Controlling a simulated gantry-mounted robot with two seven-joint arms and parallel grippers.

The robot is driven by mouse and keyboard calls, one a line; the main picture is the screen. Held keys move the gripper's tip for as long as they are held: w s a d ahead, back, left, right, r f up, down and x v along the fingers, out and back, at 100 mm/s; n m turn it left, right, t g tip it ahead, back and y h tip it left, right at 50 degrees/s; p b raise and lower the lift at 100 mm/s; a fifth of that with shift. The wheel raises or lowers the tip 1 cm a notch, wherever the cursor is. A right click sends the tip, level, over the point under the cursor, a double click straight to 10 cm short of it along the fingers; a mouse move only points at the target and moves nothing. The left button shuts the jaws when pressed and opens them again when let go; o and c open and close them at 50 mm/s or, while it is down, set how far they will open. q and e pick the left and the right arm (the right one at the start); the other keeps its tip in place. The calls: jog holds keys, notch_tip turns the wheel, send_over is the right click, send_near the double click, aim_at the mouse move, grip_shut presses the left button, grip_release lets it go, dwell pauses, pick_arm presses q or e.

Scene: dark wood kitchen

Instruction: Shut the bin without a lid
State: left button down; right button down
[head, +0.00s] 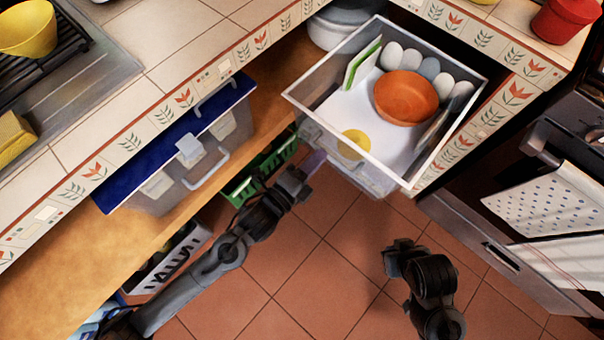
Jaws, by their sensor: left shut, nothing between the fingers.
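The bin without a lid (408,176) is a pale, open-topped box that sticks out from under the counter at the upper right. In it are an orange bowl (405,97), several white and grey egg-shaped things, a green-edged white piece and a yellow round thing. My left gripper (312,163) is shut and empty, just outside the bin's lower left side; I cannot tell whether it touches. My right gripper (393,259) is over the floor, below the bin in the picture and apart from it; its fingers are too unclear to read.
A bin with a blue lid (130,172) stands on the wooden shelf (60,270) at left. A green crate (246,186) and a dark-lettered box (172,262) are below the shelf. An oven with towels (545,202) stands at right. The tiled floor (300,290) is clear.

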aim_at(338, 137)
pick_arm(q)
jog(key=b+x, duration=0.2)
jog(key=x, duration=0.2)
jog(key=shift+w+d+f, duration=0.1)
jog(key=shift+w+d, duration=0.3)
jog(key=shift+w, duration=0.1)
